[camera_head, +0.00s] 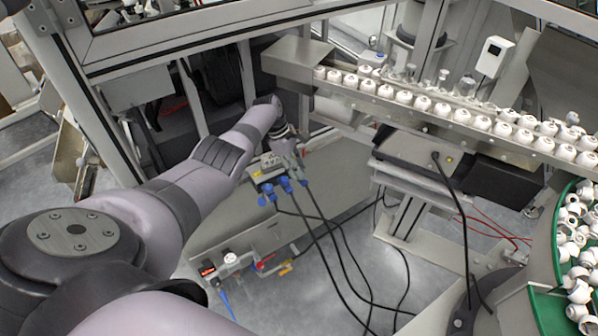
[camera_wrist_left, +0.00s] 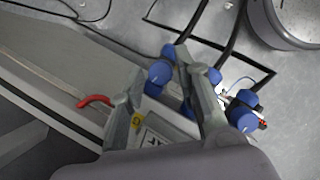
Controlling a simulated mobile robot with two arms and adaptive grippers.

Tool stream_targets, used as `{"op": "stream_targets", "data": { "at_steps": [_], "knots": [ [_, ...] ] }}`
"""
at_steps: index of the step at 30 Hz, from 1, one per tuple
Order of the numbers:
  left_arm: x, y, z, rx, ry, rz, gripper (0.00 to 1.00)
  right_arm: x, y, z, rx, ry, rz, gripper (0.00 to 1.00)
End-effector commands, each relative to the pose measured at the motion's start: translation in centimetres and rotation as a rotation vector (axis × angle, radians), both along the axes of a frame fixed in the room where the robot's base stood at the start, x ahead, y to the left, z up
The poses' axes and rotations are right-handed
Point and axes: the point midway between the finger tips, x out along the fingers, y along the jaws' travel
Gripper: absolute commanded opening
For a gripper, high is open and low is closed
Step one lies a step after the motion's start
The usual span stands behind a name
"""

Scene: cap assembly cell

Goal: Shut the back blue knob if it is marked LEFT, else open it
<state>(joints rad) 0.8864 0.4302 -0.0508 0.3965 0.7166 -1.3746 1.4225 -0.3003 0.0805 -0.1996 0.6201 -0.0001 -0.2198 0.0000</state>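A small grey valve block (camera_head: 262,176) with several blue knobs (camera_head: 284,185) sits on the machine's side, black hoses running from it. In the left wrist view, one blue knob (camera_wrist_left: 158,73) shows between my finger ends; another (camera_wrist_left: 241,112) is right of the right finger. Which is the back knob I cannot tell. A white label (camera_wrist_left: 160,138) with a yellow sticker is partly hidden by my fingers; its mark cannot be read. My left gripper (camera_head: 291,163) is over the block, fingers apart (camera_wrist_left: 158,62); contact with the knob is unclear. My right gripper is out of view.
Black hoses (camera_head: 335,235) hang below the block to the floor. A rail of white caps (camera_head: 430,104) runs at upper right, with a green-lined bowl of caps (camera_head: 545,300) at right. A fitting with red and yellow handles (camera_head: 265,263) is lower down.

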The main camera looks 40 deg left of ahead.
Motion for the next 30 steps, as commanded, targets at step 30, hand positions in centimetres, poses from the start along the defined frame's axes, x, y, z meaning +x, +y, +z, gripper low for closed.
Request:
{"op": "stream_targets", "data": {
  "at_steps": [30],
  "knots": [
    [0.10, -0.22, -0.64, 0.001, -0.002, -0.001, 0.00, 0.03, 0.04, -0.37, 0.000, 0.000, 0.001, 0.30]
  ]
}}
